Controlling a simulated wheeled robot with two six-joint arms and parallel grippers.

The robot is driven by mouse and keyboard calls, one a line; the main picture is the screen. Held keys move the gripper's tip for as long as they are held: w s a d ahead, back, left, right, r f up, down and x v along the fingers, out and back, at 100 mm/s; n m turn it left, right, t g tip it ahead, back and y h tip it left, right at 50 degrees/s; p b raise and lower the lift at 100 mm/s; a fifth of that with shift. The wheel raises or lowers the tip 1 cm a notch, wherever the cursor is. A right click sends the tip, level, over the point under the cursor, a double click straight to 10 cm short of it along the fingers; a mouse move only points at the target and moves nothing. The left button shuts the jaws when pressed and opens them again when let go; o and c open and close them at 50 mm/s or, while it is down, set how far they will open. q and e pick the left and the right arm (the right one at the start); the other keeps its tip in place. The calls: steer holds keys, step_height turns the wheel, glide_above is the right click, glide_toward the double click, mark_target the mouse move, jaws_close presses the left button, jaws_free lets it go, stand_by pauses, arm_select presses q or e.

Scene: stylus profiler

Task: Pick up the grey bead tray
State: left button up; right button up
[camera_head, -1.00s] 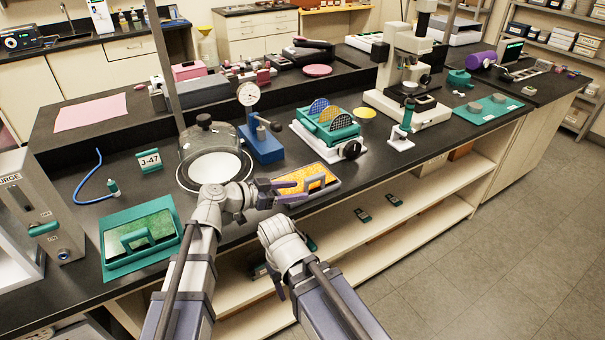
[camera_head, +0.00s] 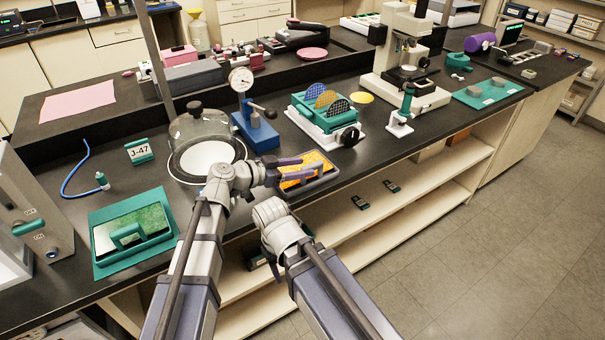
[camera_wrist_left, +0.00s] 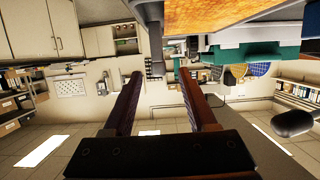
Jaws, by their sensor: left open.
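The grey bead tray (camera_head: 333,173) lies near the front edge of the black bench, with orange beads inside and a grey handle. My left gripper (camera_head: 312,168) is open and empty. Its purple fingers overlap the left part of the tray and handle in the head view; contact cannot be told. My right gripper does not show; only my right arm is seen.
A glass bell jar (camera_head: 205,140) stands just behind my left wrist. A blue dial gauge stand (camera_head: 256,135) and a teal wafer rack (camera_head: 325,112) are behind the tray. A teal tray with green contents (camera_head: 133,235) lies at left. A shelf (camera_head: 375,205) is below the bench.

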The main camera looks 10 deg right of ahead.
mark_target(309, 166)
arm_select(q)
steer(key=b+x, duration=0.1)
steer(key=x, duration=0.3)
steer(key=shift+w+d, duration=0.1)
steer(key=shift+d, duration=0.1)
jaws_close()
stand_by(1.2)
